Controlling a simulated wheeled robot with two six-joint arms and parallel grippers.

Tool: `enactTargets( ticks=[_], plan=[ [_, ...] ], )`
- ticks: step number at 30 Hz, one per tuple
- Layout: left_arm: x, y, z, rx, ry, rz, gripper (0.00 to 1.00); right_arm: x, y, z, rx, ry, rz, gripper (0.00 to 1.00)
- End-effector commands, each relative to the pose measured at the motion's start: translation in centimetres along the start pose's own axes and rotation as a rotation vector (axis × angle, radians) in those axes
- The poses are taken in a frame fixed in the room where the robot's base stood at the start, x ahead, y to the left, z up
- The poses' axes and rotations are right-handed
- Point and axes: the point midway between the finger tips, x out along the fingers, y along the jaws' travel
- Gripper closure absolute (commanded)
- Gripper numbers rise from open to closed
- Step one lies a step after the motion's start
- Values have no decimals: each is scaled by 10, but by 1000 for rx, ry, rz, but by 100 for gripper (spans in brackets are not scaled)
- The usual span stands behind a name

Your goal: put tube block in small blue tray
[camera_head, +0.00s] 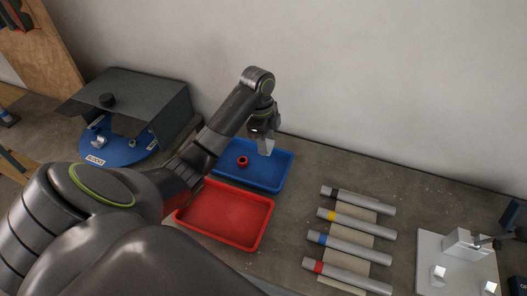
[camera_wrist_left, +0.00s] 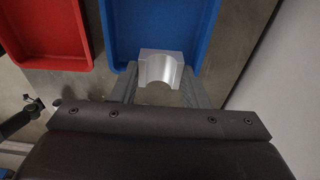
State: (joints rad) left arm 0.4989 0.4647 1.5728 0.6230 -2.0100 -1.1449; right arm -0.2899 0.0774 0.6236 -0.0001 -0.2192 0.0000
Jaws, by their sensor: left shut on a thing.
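The tube block (camera_wrist_left: 160,66) is a silver block with a half-round notch, seen in the left wrist view between the fingers. My left gripper (camera_wrist_left: 160,88) is shut on it. In the head view, my left gripper (camera_head: 262,132) points down with the block (camera_head: 266,147) at its fingertips, over the far part of the small blue tray (camera_head: 262,181). The block appears held above the tray; the exact gap is hard to tell. In the left wrist view, the block overlaps the edge of the blue tray (camera_wrist_left: 155,25). My right gripper is not in view.
A red ring (camera_head: 242,161) lies in the blue tray. An empty red tray (camera_head: 225,215) stands in front of it. Several grey tubes with coloured bands (camera_head: 350,240) lie to the right, near a white plate with a clamp (camera_head: 455,265). A wall (camera_head: 390,80) rises behind.

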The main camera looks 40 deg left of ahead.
Motion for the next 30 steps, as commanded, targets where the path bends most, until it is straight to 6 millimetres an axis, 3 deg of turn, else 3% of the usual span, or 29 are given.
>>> enactTargets(
  ticks=[9, 15, 24, 30],
  plan=[
    [41, 0, 5, 0, -1, 0, 86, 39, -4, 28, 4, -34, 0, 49],
    [61, 0, 8, 1, -1, 0, 86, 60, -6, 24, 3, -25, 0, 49],
    [77, 0, 10, 1, -1, 0, 86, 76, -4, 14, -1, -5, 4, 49],
    [97, 0, 12, 0, -1, 1, 86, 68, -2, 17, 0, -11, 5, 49]
  ],
)
